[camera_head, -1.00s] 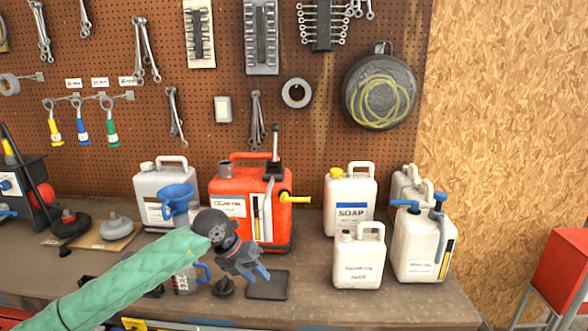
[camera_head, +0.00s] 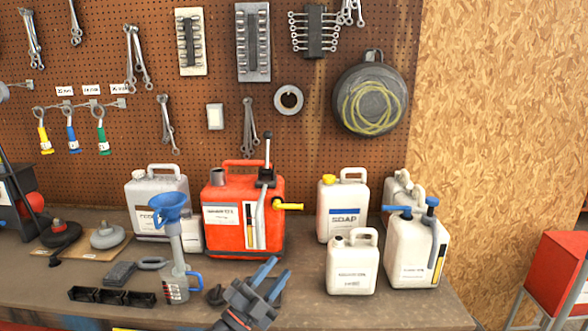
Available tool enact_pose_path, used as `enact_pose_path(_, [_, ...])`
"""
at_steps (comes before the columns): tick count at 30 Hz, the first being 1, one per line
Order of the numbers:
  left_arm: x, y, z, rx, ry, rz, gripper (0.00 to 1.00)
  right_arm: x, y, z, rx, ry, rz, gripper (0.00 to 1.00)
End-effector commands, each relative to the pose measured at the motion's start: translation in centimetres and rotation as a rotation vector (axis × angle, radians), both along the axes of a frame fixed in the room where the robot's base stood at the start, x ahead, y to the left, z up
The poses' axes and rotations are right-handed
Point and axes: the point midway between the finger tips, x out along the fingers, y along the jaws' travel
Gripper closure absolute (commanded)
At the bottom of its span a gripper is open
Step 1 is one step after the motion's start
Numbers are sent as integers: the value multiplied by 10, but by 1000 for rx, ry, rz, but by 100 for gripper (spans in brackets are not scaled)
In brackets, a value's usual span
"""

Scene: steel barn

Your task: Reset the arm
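My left gripper (camera_head: 277,268) is at the bottom middle of the head view, over the front part of the workbench (camera_head: 440,308). Its two blue fingers point up and to the right, with a gap between them and nothing held. Most of the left arm is below the picture. The gripper partly hides a dark flat item on the bench. My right gripper is not in view.
Left of the gripper stand a measuring jug (camera_head: 176,288) with a blue funnel (camera_head: 170,207) above it and a black tray (camera_head: 111,297). Behind are a red canister (camera_head: 228,238) and a soap jug (camera_head: 341,212). White jugs (camera_head: 352,264) stand to the right.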

Motion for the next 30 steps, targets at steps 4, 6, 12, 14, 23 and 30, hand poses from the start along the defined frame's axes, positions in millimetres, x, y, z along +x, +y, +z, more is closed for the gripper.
enact_pose_path(4, [2, 41, -28, -169, 194, 170, 67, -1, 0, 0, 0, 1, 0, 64])
enact_pose_path(6, [0, 61, -47, -233, 294, 249, 67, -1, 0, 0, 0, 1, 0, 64])
enact_pose_path(12, [-20, 112, -117, -374, 613, 466, 67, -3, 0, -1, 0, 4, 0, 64])
enact_pose_path(14, [-31, 126, -141, -404, 715, 526, 67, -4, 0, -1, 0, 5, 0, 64])
enact_pose_path(23, [-129, 167, -262, -462, 1279, 768, 67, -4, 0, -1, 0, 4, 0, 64])
enact_pose_path(30, [-206, 174, -312, -435, 1603, 845, 67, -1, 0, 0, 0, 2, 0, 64])
